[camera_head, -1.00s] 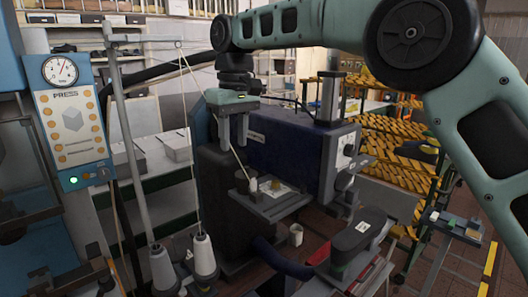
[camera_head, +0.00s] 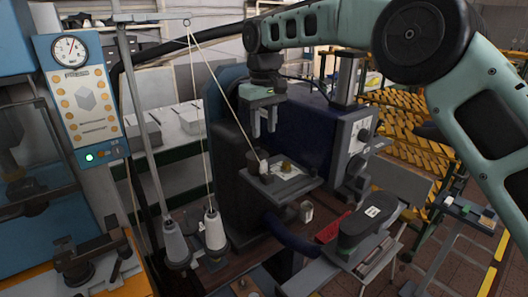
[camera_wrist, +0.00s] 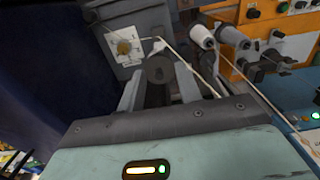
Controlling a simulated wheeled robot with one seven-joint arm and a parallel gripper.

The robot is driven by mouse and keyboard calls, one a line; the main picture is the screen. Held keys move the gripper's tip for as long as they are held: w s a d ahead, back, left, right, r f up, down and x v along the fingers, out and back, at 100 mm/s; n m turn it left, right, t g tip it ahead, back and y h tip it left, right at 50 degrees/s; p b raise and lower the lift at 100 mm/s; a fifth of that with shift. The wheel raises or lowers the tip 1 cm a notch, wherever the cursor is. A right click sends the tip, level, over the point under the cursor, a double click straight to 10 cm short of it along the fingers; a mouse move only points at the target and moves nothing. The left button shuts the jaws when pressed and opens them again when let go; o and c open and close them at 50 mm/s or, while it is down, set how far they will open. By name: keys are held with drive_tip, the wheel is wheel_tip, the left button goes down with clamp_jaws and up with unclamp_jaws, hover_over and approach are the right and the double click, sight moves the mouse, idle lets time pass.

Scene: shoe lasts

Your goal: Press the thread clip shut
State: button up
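My gripper (camera_head: 263,132) points down, open and empty, above the small work plate (camera_head: 297,187) of the dark blue machine. On the plate stand a dark round post (camera_head: 257,160), a small white piece (camera_head: 264,166) and a brass knob (camera_head: 287,166). A pale thread (camera_head: 226,92) runs from the stand's top down to the white piece. I cannot clearly make out which part is the thread clip. In the wrist view the dark post (camera_wrist: 158,68) shows between my two fingers, with the white piece (camera_wrist: 159,44) just beyond and the brass knob (camera_wrist: 123,47) to the left.
A blue press panel (camera_head: 84,98) is at the left.

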sight(264, 160)
wheel_tip(264, 160, down, 9)
drive_tip(key=p, duration=0.3)
drive_tip(key=shift+r, duration=0.15)
clamp_jaws()
